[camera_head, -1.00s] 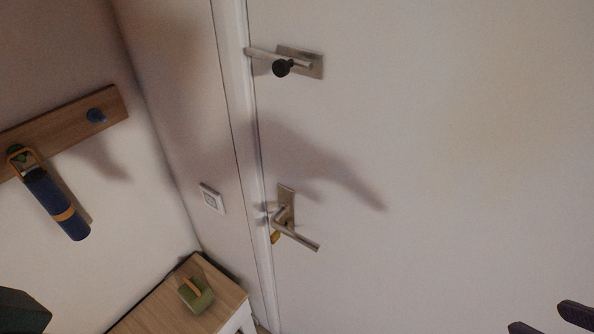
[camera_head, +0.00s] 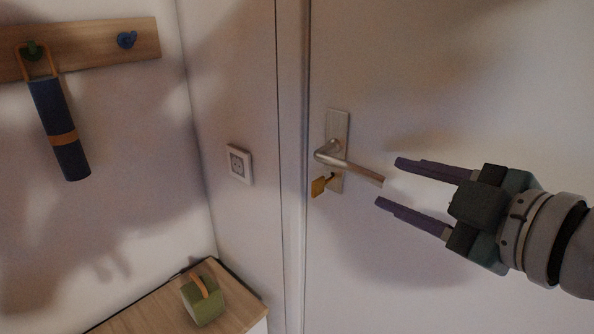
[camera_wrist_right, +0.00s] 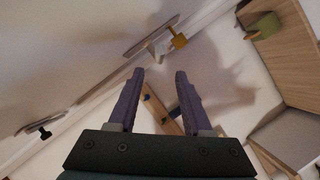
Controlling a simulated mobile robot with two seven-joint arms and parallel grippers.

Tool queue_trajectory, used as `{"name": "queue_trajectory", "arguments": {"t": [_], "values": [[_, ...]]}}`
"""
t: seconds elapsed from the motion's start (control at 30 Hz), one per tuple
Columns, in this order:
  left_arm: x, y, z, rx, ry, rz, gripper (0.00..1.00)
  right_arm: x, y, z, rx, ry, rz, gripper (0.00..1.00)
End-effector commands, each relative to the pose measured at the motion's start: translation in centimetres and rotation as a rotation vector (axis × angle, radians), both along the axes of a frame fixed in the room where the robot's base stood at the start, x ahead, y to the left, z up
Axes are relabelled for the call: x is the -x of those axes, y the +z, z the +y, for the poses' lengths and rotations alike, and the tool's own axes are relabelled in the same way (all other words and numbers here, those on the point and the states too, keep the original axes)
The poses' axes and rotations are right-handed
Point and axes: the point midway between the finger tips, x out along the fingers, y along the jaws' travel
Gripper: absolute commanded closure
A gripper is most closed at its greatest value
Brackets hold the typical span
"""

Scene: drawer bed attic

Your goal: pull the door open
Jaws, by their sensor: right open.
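The white door (camera_head: 450,80) stands flush in its frame on the right of the head view. Its metal lever handle (camera_head: 348,165) sits near the left edge, on an upright plate, the lever pointing right and slightly down. A gold key or tag (camera_head: 319,187) is just below the lever. My right gripper (camera_head: 388,182) is open and empty, its purple fingers spread just right of the lever's free end. In the right wrist view, the handle plate (camera_wrist_right: 152,36) lies beyond the fingertips (camera_wrist_right: 160,72). My left gripper is out of view.
A wooden rail (camera_head: 90,47) on the left wall carries a blue roll (camera_head: 58,125). A wooden cabinet (camera_head: 150,308) with a green block (camera_head: 204,302) stands at the lower left. A switch plate (camera_head: 239,163) is beside the door frame (camera_head: 292,100).

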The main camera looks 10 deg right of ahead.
Motion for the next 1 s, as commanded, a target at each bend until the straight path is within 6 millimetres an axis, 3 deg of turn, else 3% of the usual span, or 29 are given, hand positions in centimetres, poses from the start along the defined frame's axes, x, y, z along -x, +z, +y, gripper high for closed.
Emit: {"name": "queue_trajectory", "arguments": {"t": [0.5,0.93,1.0], "values": [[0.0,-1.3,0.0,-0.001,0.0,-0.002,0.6,-7.5,-2.0,2.3,-0.002,-0.002,0.001,0.5],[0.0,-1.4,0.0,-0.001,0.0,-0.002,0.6,-8.4,-2.2,2.7,-0.002,0.0,0.003,0.5],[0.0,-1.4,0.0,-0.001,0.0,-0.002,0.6,-8.4,-2.2,2.7,-0.002,0.0,0.003,0.57]]}}
